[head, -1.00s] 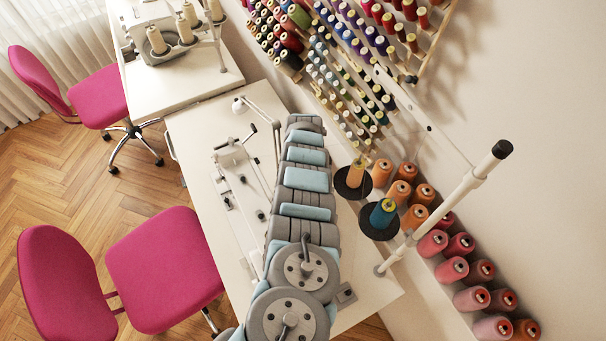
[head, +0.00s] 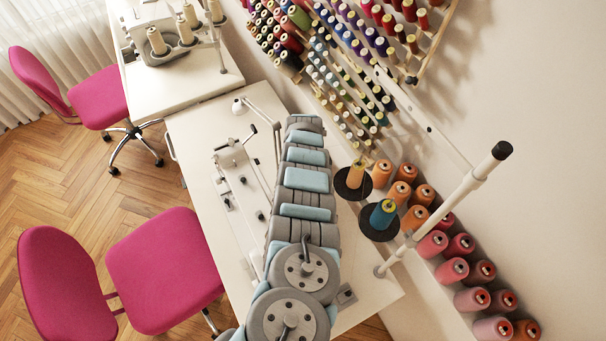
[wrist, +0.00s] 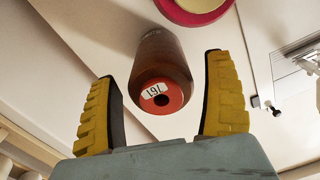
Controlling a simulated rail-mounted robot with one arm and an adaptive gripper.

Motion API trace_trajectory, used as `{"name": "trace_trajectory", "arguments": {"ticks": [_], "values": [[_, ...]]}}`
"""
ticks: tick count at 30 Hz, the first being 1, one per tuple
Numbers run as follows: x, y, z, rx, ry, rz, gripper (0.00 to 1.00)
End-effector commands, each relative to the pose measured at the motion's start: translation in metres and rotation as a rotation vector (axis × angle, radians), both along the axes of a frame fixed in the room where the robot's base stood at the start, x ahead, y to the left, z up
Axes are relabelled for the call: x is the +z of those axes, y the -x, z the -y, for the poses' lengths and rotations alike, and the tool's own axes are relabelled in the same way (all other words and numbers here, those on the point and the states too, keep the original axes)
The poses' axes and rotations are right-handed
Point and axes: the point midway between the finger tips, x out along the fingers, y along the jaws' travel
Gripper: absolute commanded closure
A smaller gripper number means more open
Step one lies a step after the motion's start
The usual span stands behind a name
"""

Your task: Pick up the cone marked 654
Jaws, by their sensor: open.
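In the wrist view my gripper (wrist: 162,95) is open, with a yellow ribbed finger on either side. A brown-red cone (wrist: 163,62) with an orange-red end stands between and beyond the fingers, without visible contact. Its white label has a number that appears upside down; it does not clearly read 654. In the head view several orange cones (head: 415,218) and pink-red cones (head: 452,271) stand in rows along the wall at the right. Their labels are too small to read, so I cannot tell which is 654. My gripper is hidden in the head view.
A white sewing table (head: 205,135) lies under my arm. A white thread stand (head: 455,205) rises beside two spools on black discs. Thread racks (head: 350,60) hang on the wall. Pink chairs (head: 165,270) stand at the left. A magenta-rimmed round object (wrist: 195,12) is near the cone.

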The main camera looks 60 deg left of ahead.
Motion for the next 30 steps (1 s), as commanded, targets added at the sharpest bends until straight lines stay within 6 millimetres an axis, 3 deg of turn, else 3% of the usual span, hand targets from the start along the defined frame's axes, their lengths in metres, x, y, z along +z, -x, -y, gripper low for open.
{"name": "trace_trajectory", "arguments": {"ticks": [30], "values": [[0.113, -0.004, 0.000, -0.001, -0.001, 0.002, 0.17]]}}
